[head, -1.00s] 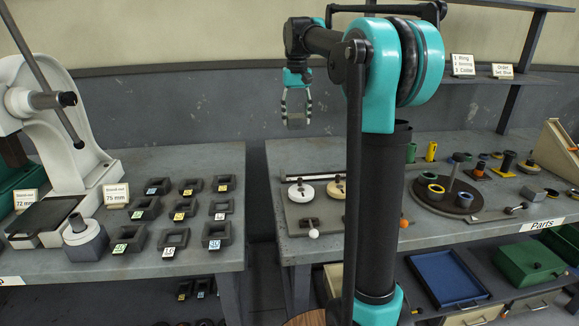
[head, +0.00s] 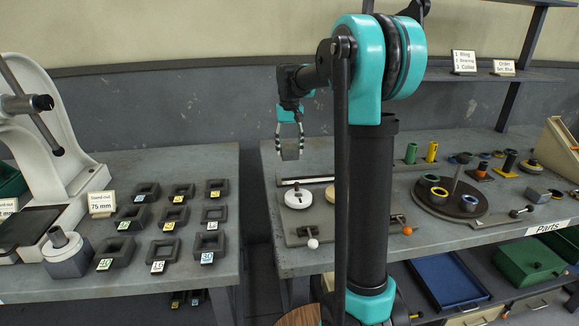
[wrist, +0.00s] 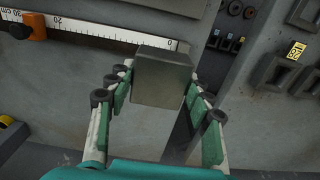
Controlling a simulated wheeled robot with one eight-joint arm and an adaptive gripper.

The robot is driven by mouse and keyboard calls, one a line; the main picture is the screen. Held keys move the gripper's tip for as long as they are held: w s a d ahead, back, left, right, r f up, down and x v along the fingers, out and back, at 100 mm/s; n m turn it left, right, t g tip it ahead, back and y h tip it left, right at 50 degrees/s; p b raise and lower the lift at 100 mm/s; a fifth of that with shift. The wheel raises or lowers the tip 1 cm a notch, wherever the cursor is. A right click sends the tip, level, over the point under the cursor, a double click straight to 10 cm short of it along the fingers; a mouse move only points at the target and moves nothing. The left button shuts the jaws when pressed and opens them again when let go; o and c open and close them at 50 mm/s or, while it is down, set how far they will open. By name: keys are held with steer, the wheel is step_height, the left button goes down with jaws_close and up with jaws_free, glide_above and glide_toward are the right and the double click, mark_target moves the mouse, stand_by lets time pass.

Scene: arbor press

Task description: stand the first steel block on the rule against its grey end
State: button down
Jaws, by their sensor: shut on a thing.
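My gripper (wrist: 156,82) is shut on a steel block (wrist: 162,78), a plain grey block held between the two fingers. In the head view my gripper (head: 290,138) points down with the block (head: 291,153) at its tips, over the back left of the right bench. The white rule (wrist: 105,30) runs across the top of the wrist view, its 0 mark at the right. The block covers part of the view just below that zero end. The gap between block and rule is hard to judge.
An orange knob (wrist: 36,26) sits near the rule's 20 mark. A round white disc (head: 298,197) and a turntable (head: 452,205) with rings stand on the right bench (head: 275,165). A gap separates it from the left bench, which holds several dark square frames (head: 164,249).

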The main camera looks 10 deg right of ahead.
mark_target(290, 147)
steer(key=shift+f, duration=3.55)
steer(key=shift+f, duration=0.6)
steer(key=c, duration=0.6)
jaws_free()
steer(key=shift+c, duration=0.2)
step_height(290, 147, up, 13)
steer(key=shift+r, duration=0.1)
